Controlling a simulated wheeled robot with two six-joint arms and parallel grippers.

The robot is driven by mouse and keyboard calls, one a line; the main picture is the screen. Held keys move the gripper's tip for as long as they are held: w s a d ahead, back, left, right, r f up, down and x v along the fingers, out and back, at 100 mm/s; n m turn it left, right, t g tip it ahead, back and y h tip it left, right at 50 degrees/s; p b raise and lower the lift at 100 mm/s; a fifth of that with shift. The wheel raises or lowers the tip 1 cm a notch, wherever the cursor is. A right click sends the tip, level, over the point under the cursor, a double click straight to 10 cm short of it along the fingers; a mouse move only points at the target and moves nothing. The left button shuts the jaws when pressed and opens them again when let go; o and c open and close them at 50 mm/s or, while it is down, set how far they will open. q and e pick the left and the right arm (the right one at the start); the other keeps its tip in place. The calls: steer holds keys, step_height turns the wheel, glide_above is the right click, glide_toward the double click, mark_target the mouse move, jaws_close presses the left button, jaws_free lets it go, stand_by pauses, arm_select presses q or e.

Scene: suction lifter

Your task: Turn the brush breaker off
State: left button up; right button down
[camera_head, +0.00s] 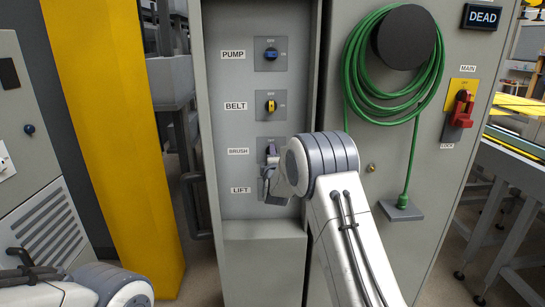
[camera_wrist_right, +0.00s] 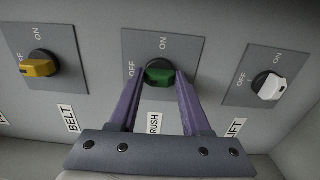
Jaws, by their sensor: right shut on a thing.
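The brush breaker knob (camera_wrist_right: 159,73) is green on a black round base, on a grey plate marked ON and OFF. My right gripper (camera_wrist_right: 158,82) has its two purple fingers closed on either side of the green handle, above the BRUSH label (camera_wrist_right: 153,124). I cannot tell clearly which mark the handle points to. In the head view my right gripper (camera_head: 270,178) is at the panel beside the BRUSH label (camera_head: 238,151), and my wrist and fingers hide most of that switch. My left arm shows at the lower left, but its gripper is not visible.
The blue PUMP knob (camera_head: 271,54) and yellow BELT knob (camera_head: 271,105) are above. The white LIFT knob (camera_wrist_right: 269,86) is close beside my fingers. A green hose (camera_head: 356,75) and red MAIN switch (camera_head: 461,108) are right. A yellow post (camera_head: 120,130) stands left.

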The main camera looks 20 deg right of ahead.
stand_by(0.4)
steer(key=shift+c, duration=1.8)
jaws_free()
steer(key=b+v, duration=0.2)
steer(key=v, duration=0.8)
steer(key=shift+s+b, duration=0.25)
steer(key=shift+b, duration=0.05)
steer(key=shift+a, duration=0.1)
